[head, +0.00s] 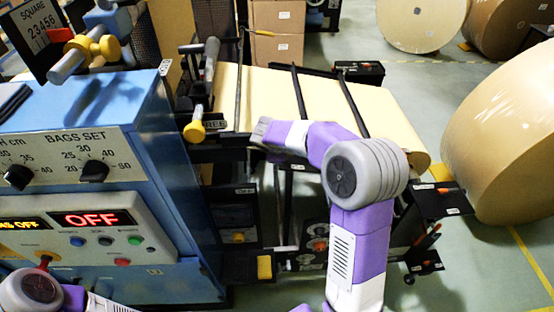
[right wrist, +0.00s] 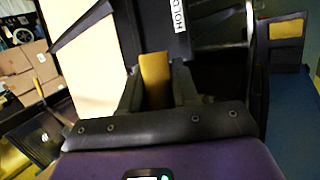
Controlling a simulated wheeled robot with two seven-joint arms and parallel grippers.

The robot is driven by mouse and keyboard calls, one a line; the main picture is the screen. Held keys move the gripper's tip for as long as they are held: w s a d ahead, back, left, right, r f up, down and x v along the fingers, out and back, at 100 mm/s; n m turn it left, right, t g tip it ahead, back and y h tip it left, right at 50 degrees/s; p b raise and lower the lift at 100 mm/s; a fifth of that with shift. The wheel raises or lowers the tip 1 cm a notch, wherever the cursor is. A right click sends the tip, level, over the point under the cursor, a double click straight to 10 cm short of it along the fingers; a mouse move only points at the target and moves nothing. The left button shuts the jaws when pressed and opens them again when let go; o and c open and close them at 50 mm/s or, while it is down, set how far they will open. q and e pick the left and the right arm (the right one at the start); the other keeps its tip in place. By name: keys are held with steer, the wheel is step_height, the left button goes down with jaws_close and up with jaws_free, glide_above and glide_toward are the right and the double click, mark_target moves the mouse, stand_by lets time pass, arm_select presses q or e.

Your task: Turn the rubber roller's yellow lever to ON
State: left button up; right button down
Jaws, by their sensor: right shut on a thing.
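A yellow lever (right wrist: 154,78) stands between the two dark fingers of my right gripper (right wrist: 155,92) in the right wrist view. The fingers are shut on it, one on each side. A white label, turned on its side and only partly legible, is just above it. In the head view my right arm reaches to the frame beside the blue machine; its fingers and the held lever cannot be made out there. A yellow-tipped handle (head: 194,131) stands left of my arm's end, by a label partly hidden. My left gripper is out of view.
The blue machine's panel (head: 92,219) shows a red OFF display (head: 92,218). Brown kraft paper (head: 285,97) runs over the frame behind my right arm. A large paper roll (head: 505,135) stands at the right. Green floor (head: 490,275) is clear at the lower right.

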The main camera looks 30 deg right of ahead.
steer(key=shift+s+d+r+n+g+h+p, duration=0.1)
steer(key=shift+d+r+n+g+h+p, duration=0.15)
steer(key=shift+r+h, duration=0.5)
steer(key=shift+d+r+n+g+h+p, duration=0.15)
steer(key=shift+r+g+h+p, duration=0.15)
steer(key=shift+r, duration=0.85)
steer(key=c, duration=1.2)
jaws_free()
steer(key=shift+a+r, duration=0.15)
steer(key=shift+a, duration=0.1)
steer(key=v, duration=0.7)
steer(key=shift+s, duration=0.15)
